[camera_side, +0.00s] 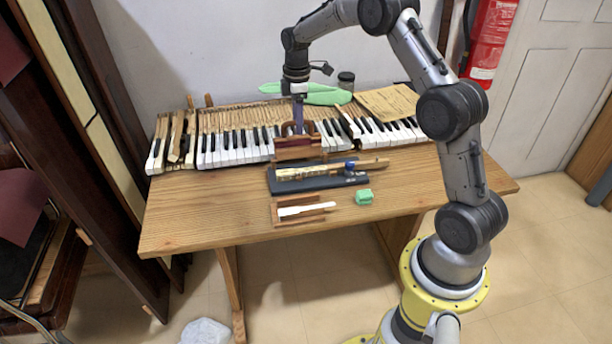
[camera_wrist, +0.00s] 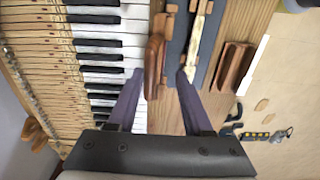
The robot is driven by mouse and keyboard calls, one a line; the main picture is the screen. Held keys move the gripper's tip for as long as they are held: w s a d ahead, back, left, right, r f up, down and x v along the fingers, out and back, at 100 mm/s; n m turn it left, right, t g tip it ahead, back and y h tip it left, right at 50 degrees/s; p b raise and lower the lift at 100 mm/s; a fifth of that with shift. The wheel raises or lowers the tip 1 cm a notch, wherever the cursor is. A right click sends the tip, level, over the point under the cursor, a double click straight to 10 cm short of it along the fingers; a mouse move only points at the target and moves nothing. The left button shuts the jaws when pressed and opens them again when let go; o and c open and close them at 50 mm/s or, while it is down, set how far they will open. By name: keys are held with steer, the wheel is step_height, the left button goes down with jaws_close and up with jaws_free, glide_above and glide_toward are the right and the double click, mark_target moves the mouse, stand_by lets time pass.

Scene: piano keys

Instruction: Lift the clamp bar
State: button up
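The clamp bar (camera_side: 298,150) is a reddish-brown wooden bar with an upright handle, in front of the white piano keys in the side view. It also shows in the wrist view (camera_wrist: 154,65) as a brown piece between my fingertips. My gripper (camera_side: 298,125) points down at its handle. In the wrist view my gripper (camera_wrist: 160,72) is open, with one dark purple finger on each side of the brown piece. I cannot tell whether either finger touches it. The bar appears to rest on the work area, beside a dark blue fixture (camera_side: 345,182).
A wooden key stick (camera_side: 365,164) lies over the fixture. Piano keys (camera_side: 225,148) run along the back. The table's left front (camera_side: 190,215) is clear.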

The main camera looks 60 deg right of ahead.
stand_by(0.5)
step_height(320, 180, up, 6)
stand_by(0.8)
steer(key=shift+a, duration=0.1)
steer(key=s+a+r+n+t, duration=0.1)
steer(key=s+a+r+t, duration=0.1)
steer(key=a+r, duration=0.6)
steer(key=s+a+r+t, duration=0.2)
steer(key=s+a+r, duration=0.4)
steer(key=s+r, duration=0.4)
steer(key=s+a+f+m+t, duration=0.1)
steer(key=s+a+m, duration=0.1)
steer(key=s, duration=0.5)
steer(key=s+a+f+m+t, duration=0.1)
steer(key=s+a+m, duration=0.15)
steer(key=s, duration=0.35)
steer(key=s+a+f+m, duration=0.1)
steer(key=s+f+m, duration=0.4)
steer(key=s+f, duration=0.1)
steer(key=shift+f, duration=0.8)
